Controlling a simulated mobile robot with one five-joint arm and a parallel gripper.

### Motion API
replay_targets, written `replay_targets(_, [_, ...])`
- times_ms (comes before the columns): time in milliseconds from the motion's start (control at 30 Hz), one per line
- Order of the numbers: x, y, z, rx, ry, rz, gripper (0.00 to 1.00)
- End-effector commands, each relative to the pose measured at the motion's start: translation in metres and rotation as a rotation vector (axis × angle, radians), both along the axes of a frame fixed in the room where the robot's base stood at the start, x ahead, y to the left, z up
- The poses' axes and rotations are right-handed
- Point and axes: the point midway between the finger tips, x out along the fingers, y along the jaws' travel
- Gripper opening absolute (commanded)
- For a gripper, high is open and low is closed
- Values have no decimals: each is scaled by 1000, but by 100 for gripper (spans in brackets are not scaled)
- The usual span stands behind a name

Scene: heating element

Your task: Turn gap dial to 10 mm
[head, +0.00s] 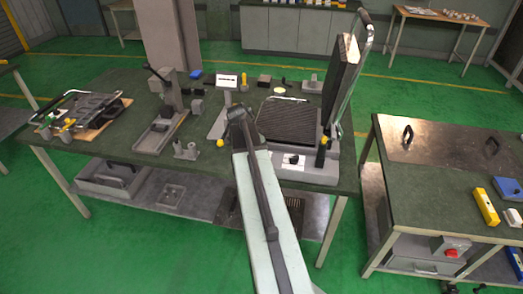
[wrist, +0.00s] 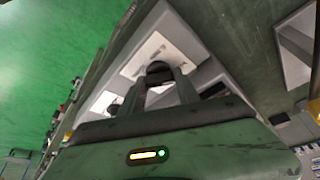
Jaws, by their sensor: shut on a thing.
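In the wrist view my gripper (wrist: 160,78) is shut on a black dial (wrist: 157,68), which I take to be the gap dial. The dial stands on a white plate (wrist: 140,55) set in a grey body. One finger lies on each side of it. The markings on the plate are too small to read, so I cannot tell the setting. In the head view my arm reaches over the table beside the open press (head: 290,120). The fingers and the dial they hold cannot be made out there.
A white panel with a black knob (head: 292,160) is on the press front. The raised lid (head: 341,78) stands at its right. A lever press (head: 163,105) and a stand (head: 218,122) are left of the arm. A second bench (head: 440,165) stands at the right.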

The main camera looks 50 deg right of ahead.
Motion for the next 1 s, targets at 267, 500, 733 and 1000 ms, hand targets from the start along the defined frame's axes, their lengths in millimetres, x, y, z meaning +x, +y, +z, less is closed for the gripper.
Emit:
replay_targets(267, [4, 4, -1, 9, -4, -124, 0])
replay_targets(500, [5, 3, -1, 7, -5, -165, 0])
replay_targets(733, [5, 3, -1, 6, -7, -170, 0])
replay_targets(1000, [5, 3, 0, 6, -7, -169, 60])
